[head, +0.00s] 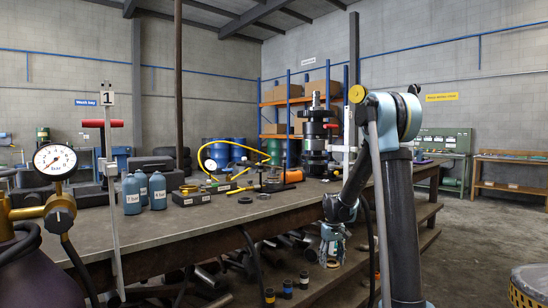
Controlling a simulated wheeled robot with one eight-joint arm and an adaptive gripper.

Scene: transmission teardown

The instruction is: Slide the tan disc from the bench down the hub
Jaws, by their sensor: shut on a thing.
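My gripper (333,258) hangs at the end of my arm, low in front of the bench's edge, right of the picture's middle. It is shut on a small tan disc (333,264), which shows as a light ring at the fingertips and is partly covered by them. A tall dark stack of round parts with a pale shaft on top, which may be the hub (316,130), stands upright at the far end of the bench (190,226). The disc is apart from it, lower and nearer to me. The lower part of the stack is partly crowded by other things.
Blue bottles (131,195), a black labelled box (191,198), small rings and a yellow hose (207,160) occupy the bench. A pressure gauge (55,160) stands at the near left. The floor at right is mostly clear.

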